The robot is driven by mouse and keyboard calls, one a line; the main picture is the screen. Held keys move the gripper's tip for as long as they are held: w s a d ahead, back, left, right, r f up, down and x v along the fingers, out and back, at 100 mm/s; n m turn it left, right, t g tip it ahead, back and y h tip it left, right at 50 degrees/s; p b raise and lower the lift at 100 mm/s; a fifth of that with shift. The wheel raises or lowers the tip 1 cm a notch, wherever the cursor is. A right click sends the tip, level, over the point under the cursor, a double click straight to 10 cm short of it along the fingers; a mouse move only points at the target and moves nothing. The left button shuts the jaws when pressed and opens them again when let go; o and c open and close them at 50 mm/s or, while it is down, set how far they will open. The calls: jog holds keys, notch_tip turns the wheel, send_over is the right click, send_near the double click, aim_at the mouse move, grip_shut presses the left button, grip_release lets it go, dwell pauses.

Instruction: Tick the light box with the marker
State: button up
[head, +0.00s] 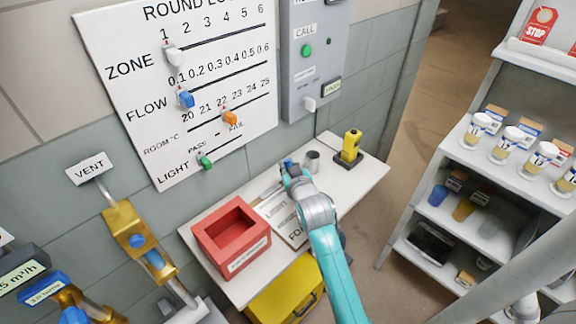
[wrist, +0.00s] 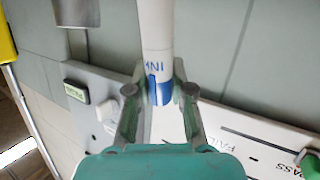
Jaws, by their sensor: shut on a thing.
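My gripper (head: 290,168) is over the white table near the wall. In the wrist view its two fingers (wrist: 160,92) are shut on a white marker (wrist: 157,35) with a blue band, pointing away between them. Its far end is cut off by the frame. A paper form (head: 284,216) lies on the table beside the red tray, partly hidden by my arm. I cannot make out any tick box on it. On the wall board, the LIGHT row has a green slider (head: 205,161) at the PASS side; it also shows in the wrist view (wrist: 309,160).
A red open tray (head: 232,262) stands left of the form. A grey cup (head: 312,161) and a yellow device (head: 350,146) stand at the table's back right. The wall board (head: 130,72) and grey panel (head: 296,104) rise behind. A shelf rack (head: 440,220) stands right.

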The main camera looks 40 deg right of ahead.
jog(key=shift+s+d+f, duration=0.1)
jog(key=shift+s+d, duration=0.25)
jog(key=shift+d, duration=0.05)
jog(key=shift+w+a, duration=0.85)
dwell(0.4)
jog(key=shift+s+d, duration=0.45)
jog(key=shift+d, duration=0.2)
jog(key=shift+s+a, duration=0.25)
jog(key=shift+a, duration=0.3)
dwell(0.5)
jog(key=shift+r, duration=4.05)
